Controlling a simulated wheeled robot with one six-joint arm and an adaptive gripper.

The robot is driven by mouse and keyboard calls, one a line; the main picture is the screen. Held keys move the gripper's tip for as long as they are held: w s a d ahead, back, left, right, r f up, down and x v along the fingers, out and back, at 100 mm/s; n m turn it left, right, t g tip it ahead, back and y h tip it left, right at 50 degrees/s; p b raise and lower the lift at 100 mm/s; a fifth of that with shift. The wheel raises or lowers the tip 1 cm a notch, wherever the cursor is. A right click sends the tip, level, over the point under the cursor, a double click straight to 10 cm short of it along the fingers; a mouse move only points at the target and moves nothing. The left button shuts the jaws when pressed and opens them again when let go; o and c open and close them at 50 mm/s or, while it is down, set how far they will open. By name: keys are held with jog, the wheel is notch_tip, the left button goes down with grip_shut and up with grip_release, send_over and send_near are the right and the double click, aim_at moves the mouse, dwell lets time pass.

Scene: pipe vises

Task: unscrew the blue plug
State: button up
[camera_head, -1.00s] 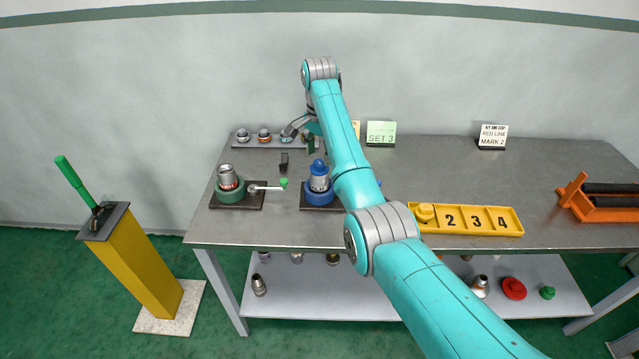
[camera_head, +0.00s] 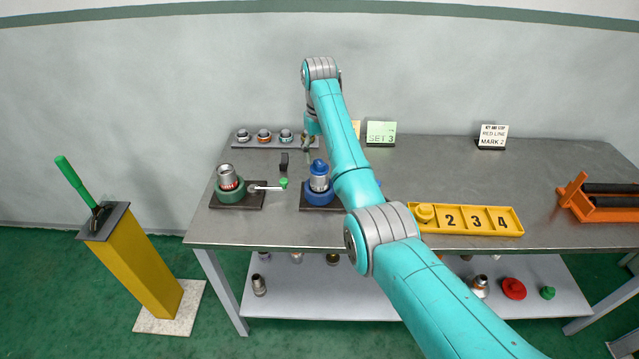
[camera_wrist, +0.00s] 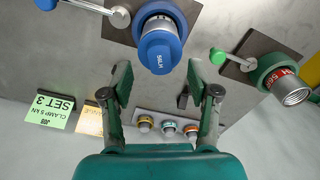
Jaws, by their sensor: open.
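The blue plug (camera_head: 318,167) sits on top of a silver pipe piece held upright in the blue vise (camera_head: 317,197), left of my forearm in the head view. In the wrist view the plug (camera_wrist: 158,55) shows at top centre, with the blue vise (camera_wrist: 155,12) around the silver piece. My gripper (camera_wrist: 158,78) is open and empty in the wrist view. Its two fingers stand left and right of the plug in the picture, apart from it.
A green vise (camera_head: 230,193) with a silver fitting and a green-tipped handle stands left of the blue one. A rack of fittings (camera_head: 275,142) lies behind. A SET 3 card (camera_head: 381,133) stands at the back. A yellow numbered tray (camera_head: 468,219) lies to the right.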

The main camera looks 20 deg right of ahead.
jog(key=n, duration=0.4)
jog(key=shift+n, duration=0.3)
jog(key=n, duration=0.3)
jog(key=shift+n, duration=0.3)
jog(key=shift+f, duration=0.1)
jog(key=shift+f, duration=1)
